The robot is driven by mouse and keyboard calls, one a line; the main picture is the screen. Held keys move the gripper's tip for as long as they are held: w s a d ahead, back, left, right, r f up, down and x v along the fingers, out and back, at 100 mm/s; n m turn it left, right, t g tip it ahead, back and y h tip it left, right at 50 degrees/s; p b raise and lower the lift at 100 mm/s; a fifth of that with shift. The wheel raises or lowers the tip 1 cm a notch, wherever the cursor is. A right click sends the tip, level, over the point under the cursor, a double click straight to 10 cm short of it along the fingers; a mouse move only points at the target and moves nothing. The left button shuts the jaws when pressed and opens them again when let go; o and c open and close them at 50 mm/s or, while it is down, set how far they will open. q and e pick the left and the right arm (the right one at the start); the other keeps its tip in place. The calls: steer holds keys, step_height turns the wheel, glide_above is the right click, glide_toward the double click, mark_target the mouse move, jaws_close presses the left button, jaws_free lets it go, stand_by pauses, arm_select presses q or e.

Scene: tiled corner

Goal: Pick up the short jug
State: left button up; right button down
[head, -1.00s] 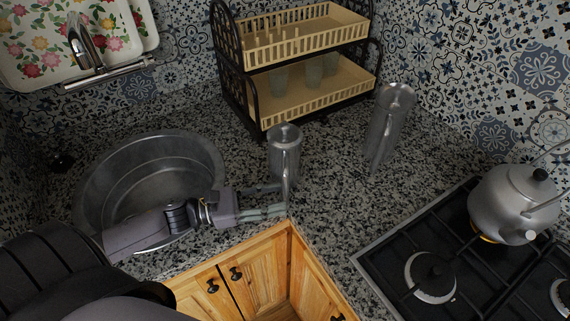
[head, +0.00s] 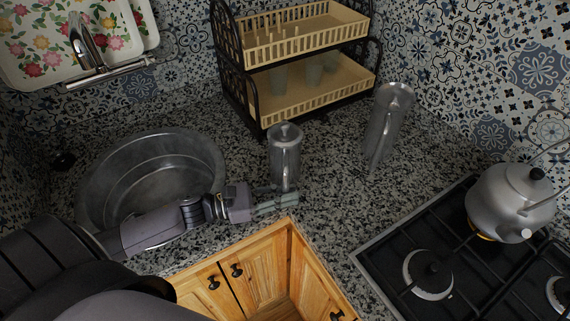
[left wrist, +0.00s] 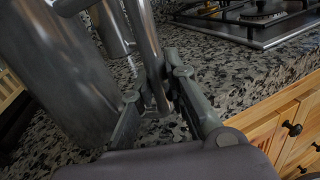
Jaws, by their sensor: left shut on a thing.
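The short jug (head: 285,156) is a shiny metal jug standing upright on the granite counter, left of a taller metal jug (head: 388,126). My left gripper (head: 292,200) is at the short jug's near side, low on its handle. In the left wrist view, the short jug's body (left wrist: 62,70) fills the left side, and its handle (left wrist: 150,55) runs down between the fingers of my left gripper (left wrist: 160,105), which is shut on it. My right gripper is not in view.
A round metal basin (head: 150,165) lies behind my left arm. A two-tier dish rack (head: 300,85) with cups stands at the back. A kettle (head: 510,200) sits on the black stove (head: 400,270) at right. Wooden cabinets (head: 240,280) are below the counter's front edge.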

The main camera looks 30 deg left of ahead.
arm_select(q)
jaws_close()
steer(key=shift+r, duration=0.1)
stand_by(0.3)
step_height(320, 180, up, 20)
steer(key=p, duration=1.4)
steer(key=shift+p, duration=0.4)
